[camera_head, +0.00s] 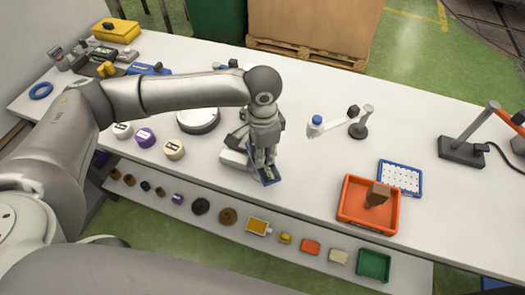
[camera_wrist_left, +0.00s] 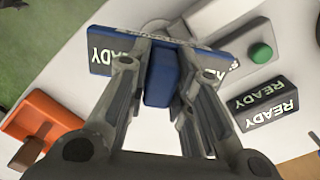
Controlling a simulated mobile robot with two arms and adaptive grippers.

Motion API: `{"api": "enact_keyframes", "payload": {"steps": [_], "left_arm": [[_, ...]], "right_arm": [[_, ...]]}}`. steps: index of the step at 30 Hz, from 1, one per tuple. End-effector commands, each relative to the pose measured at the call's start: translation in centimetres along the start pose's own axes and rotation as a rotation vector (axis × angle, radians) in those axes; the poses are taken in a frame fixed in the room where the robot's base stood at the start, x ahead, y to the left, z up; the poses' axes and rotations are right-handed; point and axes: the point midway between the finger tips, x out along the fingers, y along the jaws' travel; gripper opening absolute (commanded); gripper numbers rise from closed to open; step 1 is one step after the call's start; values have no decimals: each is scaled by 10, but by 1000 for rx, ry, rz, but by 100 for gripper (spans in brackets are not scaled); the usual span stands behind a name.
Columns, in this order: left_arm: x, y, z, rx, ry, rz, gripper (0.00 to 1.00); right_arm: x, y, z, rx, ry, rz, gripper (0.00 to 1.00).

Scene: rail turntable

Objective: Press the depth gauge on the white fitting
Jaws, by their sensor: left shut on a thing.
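My left gripper (camera_head: 264,160) is shut on a blue gauge-like block (camera_head: 269,175) with a dark face, low over the front of the white table. In the left wrist view, the gripper (camera_wrist_left: 163,50) has one finger on each side of the blue gauge (camera_wrist_left: 162,80); its dark panels read READY. Whether the gauge touches anything below is hidden by the fingers. A white round piece (camera_head: 123,130) with a dark mark stands to the left, beside a purple one (camera_head: 145,137) and a cream one (camera_head: 173,149). I cannot tell which piece is the white fitting. My right gripper is out of view.
A white unit with a green button (camera_wrist_left: 260,53) and a dark READY block (camera_wrist_left: 265,103) are close to the gripper. A round white turntable (camera_head: 198,121) stands behind left. An orange tray (camera_head: 345,215) with a brown block is to the right. The table between is mostly clear.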

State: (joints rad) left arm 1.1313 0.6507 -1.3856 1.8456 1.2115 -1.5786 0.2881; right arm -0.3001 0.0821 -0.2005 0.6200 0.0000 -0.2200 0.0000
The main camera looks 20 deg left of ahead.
Motion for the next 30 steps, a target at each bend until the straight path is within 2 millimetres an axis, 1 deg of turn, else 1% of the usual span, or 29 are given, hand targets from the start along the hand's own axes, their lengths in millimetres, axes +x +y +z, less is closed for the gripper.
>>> {"api": "enact_keyframes", "payload": {"steps": [30], "left_arm": [[1,0,0,0,-1,0,2]], "right_arm": [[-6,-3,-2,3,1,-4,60]]}}
